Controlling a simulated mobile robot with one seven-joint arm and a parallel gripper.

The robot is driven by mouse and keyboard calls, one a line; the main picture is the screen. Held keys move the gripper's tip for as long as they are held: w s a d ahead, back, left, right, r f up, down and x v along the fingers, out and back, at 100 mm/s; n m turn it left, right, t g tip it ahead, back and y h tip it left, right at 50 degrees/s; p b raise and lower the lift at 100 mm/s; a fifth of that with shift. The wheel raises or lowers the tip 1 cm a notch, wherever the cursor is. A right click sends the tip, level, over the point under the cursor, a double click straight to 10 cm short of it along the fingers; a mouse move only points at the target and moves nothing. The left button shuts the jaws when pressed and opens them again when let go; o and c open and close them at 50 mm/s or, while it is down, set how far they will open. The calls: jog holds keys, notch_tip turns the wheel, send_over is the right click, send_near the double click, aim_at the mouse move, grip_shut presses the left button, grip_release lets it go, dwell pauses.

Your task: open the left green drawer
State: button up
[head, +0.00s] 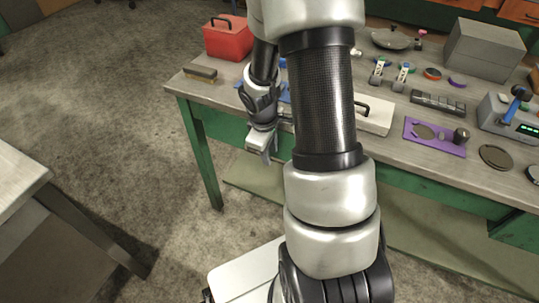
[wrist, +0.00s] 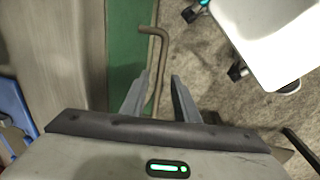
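The workbench has a green front. In the wrist view a green drawer front (wrist: 127,45) runs down beside the wooden top. A bent brown metal handle (wrist: 159,75) sticks out from it. My gripper (wrist: 160,88) is open, with one finger on each side of the handle bar. I see gaps beside the bar; contact cannot be made out. In the head view my gripper (head: 266,156) hangs just off the bench's front edge, fingers down. There the green front (head: 230,127) shows left of my gripper. My arm hides much of it, and the handle cannot be made out.
The wooden bench top (head: 205,92) holds a red toolbox (head: 228,38), a brush (head: 201,74), a purple tray (head: 435,136) and a grey box (head: 484,48). A green lower shelf (head: 420,240) lies beneath. Another table (head: 18,185) stands at left. Floor between is clear.

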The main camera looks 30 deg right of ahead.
jog(key=shift+d+f, duration=0.1)
jog(key=shift+f, duration=0.15)
grip_shut()
dwell(0.3)
